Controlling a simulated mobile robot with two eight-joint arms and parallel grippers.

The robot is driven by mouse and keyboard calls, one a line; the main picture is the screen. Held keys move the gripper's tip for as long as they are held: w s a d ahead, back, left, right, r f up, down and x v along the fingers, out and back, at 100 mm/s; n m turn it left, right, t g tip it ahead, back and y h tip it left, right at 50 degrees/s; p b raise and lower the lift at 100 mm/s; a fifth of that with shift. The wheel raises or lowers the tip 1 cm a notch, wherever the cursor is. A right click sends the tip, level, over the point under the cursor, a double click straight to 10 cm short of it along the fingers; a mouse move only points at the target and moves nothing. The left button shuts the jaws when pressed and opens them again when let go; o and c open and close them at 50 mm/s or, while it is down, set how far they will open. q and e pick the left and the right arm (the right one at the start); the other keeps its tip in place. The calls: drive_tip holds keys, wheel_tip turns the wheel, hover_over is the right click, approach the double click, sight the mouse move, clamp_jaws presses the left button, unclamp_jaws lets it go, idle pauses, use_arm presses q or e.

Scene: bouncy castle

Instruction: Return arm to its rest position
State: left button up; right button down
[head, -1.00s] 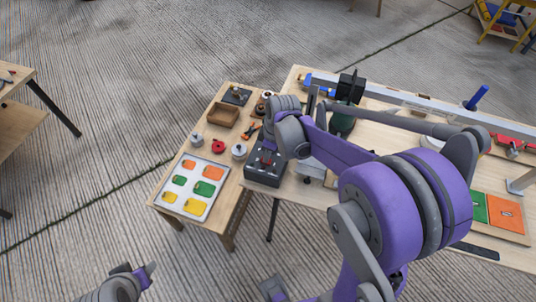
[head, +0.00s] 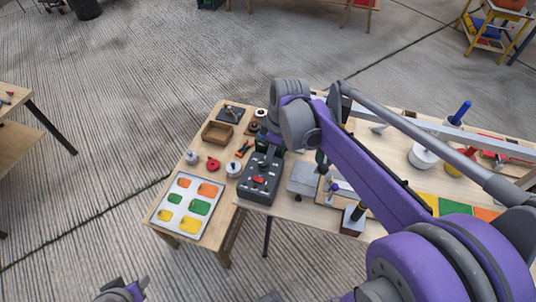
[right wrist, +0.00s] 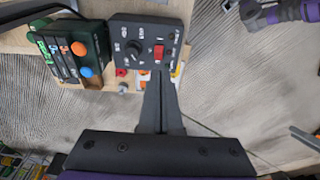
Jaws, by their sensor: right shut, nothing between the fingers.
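My right arm (head: 375,180), purple and grey, reaches from the lower right of the head view up over the worktable. Its wrist end is above the black control box (head: 260,178), and the fingers are hard to make out there. In the right wrist view the dark fingers of my right gripper (right wrist: 160,75) are together and empty. Their tips appear just below the control box (right wrist: 150,45); I cannot tell the height between them. A grey and purple part of my left arm (head: 125,291) shows at the bottom edge; its fingers cannot be made out.
A small side table holds a tray of coloured cards (head: 188,207), a wooden box (head: 217,133) and red tape (head: 212,164). The larger worktable (head: 290,208) carries several tools and parts under my arm. A box with coloured buttons (right wrist: 70,50) stands beside the control box. Open floor (head: 100,190) lies left.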

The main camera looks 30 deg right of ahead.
idle(0.4)
drive_tip(key=s+a+f+m+t, duration=0.2)
drive_tip(key=s+a+m, duration=0.2)
drive_tip(key=s, duration=0.2)
drive_tip(key=s+a+f+m+t+h, duration=0.1)
drive_tip(key=s+a+f+m, duration=0.1)
drive_tip(key=s+a+m, duration=0.2)
drive_tip(key=s, duration=0.3)
drive_tip(key=shift+a+f+t, duration=0.15)
drive_tip(key=shift+a+t, duration=0.25)
drive_tip(key=c, duration=1.6)
unclamp_jaws()
